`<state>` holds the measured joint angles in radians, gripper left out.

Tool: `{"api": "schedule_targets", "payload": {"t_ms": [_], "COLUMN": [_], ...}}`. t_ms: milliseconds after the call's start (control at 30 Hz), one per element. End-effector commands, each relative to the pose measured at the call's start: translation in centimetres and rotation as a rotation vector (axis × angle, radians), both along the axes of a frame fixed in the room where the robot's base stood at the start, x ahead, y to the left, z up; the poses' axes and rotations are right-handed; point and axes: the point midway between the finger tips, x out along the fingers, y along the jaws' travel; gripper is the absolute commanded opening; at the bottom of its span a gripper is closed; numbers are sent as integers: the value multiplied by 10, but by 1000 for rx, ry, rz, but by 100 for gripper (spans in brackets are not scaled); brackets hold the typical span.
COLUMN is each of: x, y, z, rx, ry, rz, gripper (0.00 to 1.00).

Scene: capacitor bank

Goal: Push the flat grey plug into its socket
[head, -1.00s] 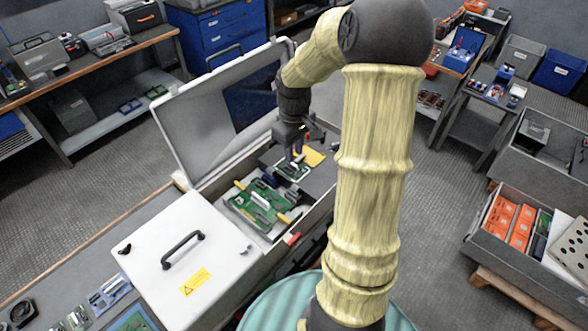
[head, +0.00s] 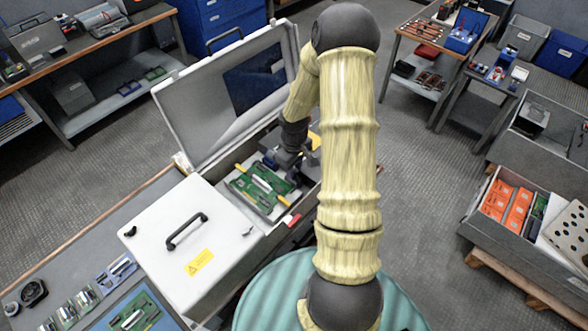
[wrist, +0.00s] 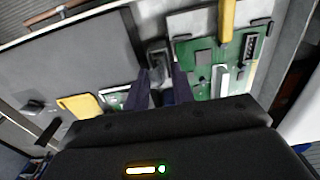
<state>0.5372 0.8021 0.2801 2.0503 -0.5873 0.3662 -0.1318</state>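The open grey case holds a green circuit board (head: 262,188) with a white connector and yellow tabs. My gripper (head: 290,160) is down in the case just behind the board, partly hidden by my arm. In the wrist view my gripper's two dark fingers (wrist: 160,75) stand apart, with a small grey block (wrist: 157,58) between and beyond their tips. It may be the flat grey plug; whether the fingers touch it is unclear. The green board (wrist: 203,84) is just right of the fingers, with a black slotted connector (wrist: 250,47) and a white connector (wrist: 218,80). I cannot make out which socket matches.
The raised case lid (head: 205,110) stands behind and left of my arm. A closed white cover (head: 195,232) with a black handle is at the front left. In the wrist view a yellow piece (wrist: 82,106) and a dark grey panel (wrist: 75,60) lie left of the fingers.

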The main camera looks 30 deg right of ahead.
Motion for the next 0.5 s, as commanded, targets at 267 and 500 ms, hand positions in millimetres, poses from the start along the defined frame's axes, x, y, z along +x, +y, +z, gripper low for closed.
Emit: {"api": "schedule_targets", "payload": {"t_ms": [267,500], "x": [0,0], "y": [0,0], "z": [-15,-15], "rx": [0,0], "ry": [0,0], "rz": [1,0], "gripper": [25,13]}}
